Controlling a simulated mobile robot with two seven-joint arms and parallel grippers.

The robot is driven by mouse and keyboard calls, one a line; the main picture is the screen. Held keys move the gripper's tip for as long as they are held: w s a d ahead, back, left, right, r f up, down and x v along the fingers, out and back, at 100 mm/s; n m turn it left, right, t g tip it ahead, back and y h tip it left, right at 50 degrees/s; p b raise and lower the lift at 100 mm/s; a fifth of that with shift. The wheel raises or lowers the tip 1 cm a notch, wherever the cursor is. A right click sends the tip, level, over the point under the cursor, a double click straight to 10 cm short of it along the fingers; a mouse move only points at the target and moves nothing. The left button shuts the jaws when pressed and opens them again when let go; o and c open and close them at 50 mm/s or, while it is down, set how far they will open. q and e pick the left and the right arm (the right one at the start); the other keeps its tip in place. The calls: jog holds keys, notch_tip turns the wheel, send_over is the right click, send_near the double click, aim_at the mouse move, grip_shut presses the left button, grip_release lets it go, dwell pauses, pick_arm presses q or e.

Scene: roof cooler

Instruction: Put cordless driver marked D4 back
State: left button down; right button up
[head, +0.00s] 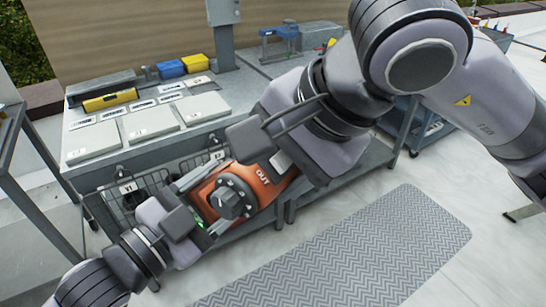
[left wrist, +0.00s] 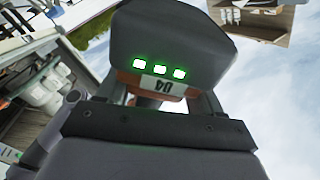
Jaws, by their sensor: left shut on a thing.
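The cordless driver is orange with a dark round chuck end and the word OUT on its side (head: 270,176). It is in the air in front of the bench in the head view. My left gripper (head: 190,207) is shut on it. In the left wrist view its dark battery base (left wrist: 165,45) has several green lights, and an upside-down D4 label (left wrist: 163,85) shows between the fingers. My right gripper (head: 281,112) is above and right of the driver, its fingers apart. Part of the driver's right end is hidden behind the right arm.
The bench (head: 72,140) holds flat labelled cases (head: 150,121), a yellow level (head: 110,100), blue and yellow boxes (head: 195,63) and a blue tool (head: 280,36). Wire baskets with labels (head: 128,187) sit below its top. A patterned mat (head: 400,240) lies on clear floor at right.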

pick_arm(q)
jog(key=shift+d+r, duration=0.1)
jog(key=shift+r, duration=0.15)
pick_arm(e)
grip_shut()
pick_arm(q)
jog(key=shift+c, duration=1.7)
grip_release()
pick_arm(e)
jog(key=shift+r, duration=0.25)
pick_arm(q)
jog(key=shift+o, duration=1.3)
jog(key=shift+f, duration=0.15)
